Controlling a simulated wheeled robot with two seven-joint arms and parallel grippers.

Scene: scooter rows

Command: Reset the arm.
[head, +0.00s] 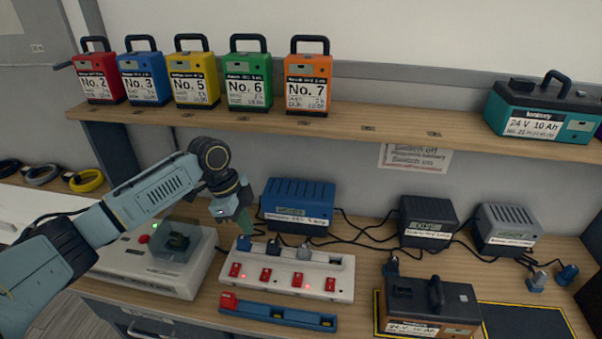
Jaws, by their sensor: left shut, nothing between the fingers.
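My left arm comes in from the left, and my left gripper (246,226) points down over the bench. It is shut and empty, just above the left end of a white power strip (312,283) with red switches. A blue plug sits in the strip right by the fingertips; I cannot tell whether they touch it. My right gripper is not in view.
Several coloured battery packs (307,84) and a teal pack (540,108) stand on the shelf. Blue (298,198), black (428,220) and grey (507,228) chargers sit behind the strip. A brown-black pack (432,304) stands front right. A white device (150,262) is left.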

